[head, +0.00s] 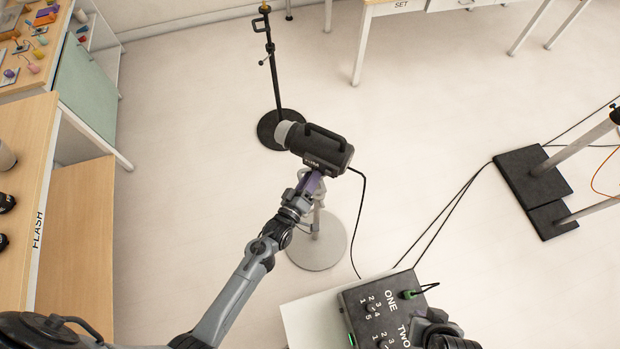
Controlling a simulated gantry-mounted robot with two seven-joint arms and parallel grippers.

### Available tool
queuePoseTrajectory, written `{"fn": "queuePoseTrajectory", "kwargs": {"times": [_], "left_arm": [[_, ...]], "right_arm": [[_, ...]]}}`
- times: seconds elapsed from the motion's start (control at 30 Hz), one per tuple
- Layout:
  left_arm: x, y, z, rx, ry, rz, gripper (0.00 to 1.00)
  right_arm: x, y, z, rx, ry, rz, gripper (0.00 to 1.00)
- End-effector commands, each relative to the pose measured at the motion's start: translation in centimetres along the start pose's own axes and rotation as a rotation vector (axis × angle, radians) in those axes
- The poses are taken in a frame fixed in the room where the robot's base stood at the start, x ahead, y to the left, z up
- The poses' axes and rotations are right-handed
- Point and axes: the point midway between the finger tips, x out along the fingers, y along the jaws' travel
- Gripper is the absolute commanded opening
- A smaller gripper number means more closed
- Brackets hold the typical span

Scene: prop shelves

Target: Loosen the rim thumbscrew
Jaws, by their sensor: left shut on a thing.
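A black lamp (325,150) with a top handle and a pale grey front end stands on a grey stand with a round base (317,245), in the middle of the head view. My left gripper (312,184), with purple fingers, reaches up from below and is at the lamp's underside near the stand's top. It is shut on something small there. The rim thumbscrew itself is hidden by the fingers and the lamp body, so its turn cannot be seen.
A black stand (272,70) with a round base is just behind the lamp. A cable runs down from the lamp. A black control box (375,310) sits on a pale table at the bottom. A FLASH shelf (40,190) is at left. Black floor plates (530,175) lie right.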

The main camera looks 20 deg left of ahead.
Motion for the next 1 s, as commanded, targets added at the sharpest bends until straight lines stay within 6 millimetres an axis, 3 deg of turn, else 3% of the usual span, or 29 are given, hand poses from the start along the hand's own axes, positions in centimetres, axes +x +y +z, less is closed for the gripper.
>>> {"fn": "queuePoseTrajectory", "kwargs": {"times": [0.6, 0.63, 0.7, 0.8, 1.0], "left_arm": [[0.07, 0.12, -0.09, -0.044, 0.002, 0.003, 0.03], [0.07, 0.12, -0.09, -0.044, 0.002, 0.003, 0.37], [0.07, 0.11, -0.08, -0.044, 0.002, 0.003, 0.47], [0.05, 0.08, -0.06, -0.043, 0.001, 0.002, 0.59], [0.03, 0.03, -0.03, -0.043, 0.000, 0.001, 0.59]], "right_arm": [[-0.05, 0.16, 0.02, -0.006, -0.001, 0.005, 0.00], [-0.05, 0.15, 0.02, -0.006, -0.001, 0.005, 0.00], [-0.06, 0.12, 0.01, -0.005, -0.001, 0.004, 0.00], [-0.06, 0.06, 0.00, -0.003, 0.000, 0.002, 0.00], [-0.06, -0.03, -0.03, 0.001, 0.000, -0.001, 0.00]]}}
